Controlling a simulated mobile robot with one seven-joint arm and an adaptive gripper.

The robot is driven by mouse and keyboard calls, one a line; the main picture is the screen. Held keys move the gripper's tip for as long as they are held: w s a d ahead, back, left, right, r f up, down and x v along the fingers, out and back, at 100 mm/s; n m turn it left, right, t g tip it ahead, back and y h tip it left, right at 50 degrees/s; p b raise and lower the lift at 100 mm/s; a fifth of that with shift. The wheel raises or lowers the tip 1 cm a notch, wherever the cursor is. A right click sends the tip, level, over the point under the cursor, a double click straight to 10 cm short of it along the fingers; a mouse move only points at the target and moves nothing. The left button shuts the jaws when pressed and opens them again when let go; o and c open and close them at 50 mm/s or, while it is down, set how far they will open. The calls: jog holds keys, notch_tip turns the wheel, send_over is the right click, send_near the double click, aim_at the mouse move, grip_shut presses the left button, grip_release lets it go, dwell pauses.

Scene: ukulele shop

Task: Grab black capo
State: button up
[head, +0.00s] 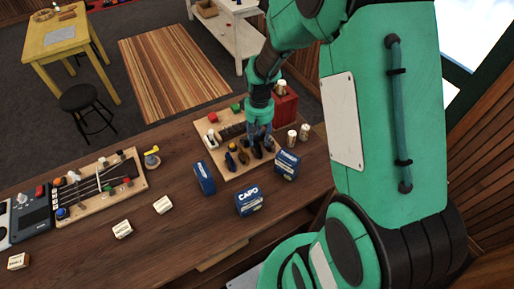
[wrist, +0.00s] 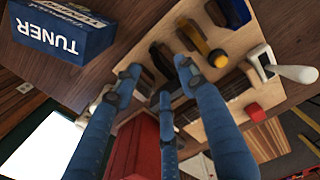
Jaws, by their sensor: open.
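A black capo (wrist: 160,58) lies on a light wooden board (wrist: 215,115) in the wrist view, close to my fingertips. My gripper (wrist: 160,82) has three blue fingers spread apart, with nothing seen held between them. The fingers partly cover the board and the far end of the black capo. In the head view my gripper (head: 259,140) points down over the right part of the board (head: 226,173), and it hides much of what lies beneath. A capo with a yellow part (wrist: 192,34) lies beside the black one, and a blue one shows beyond it.
A blue box marked TUNER (wrist: 62,40) stands close beside the board. A blue CAPO box (head: 248,203) and another blue box (head: 204,178) stand on the counter in front. A red box (head: 286,108) and small cylinders (head: 292,138) stand to the right of my gripper.

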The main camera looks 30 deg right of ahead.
aim_at(258, 143)
jog(key=shift+w+f, duration=0.15)
jog(key=shift+f, duration=2.4)
grip_shut()
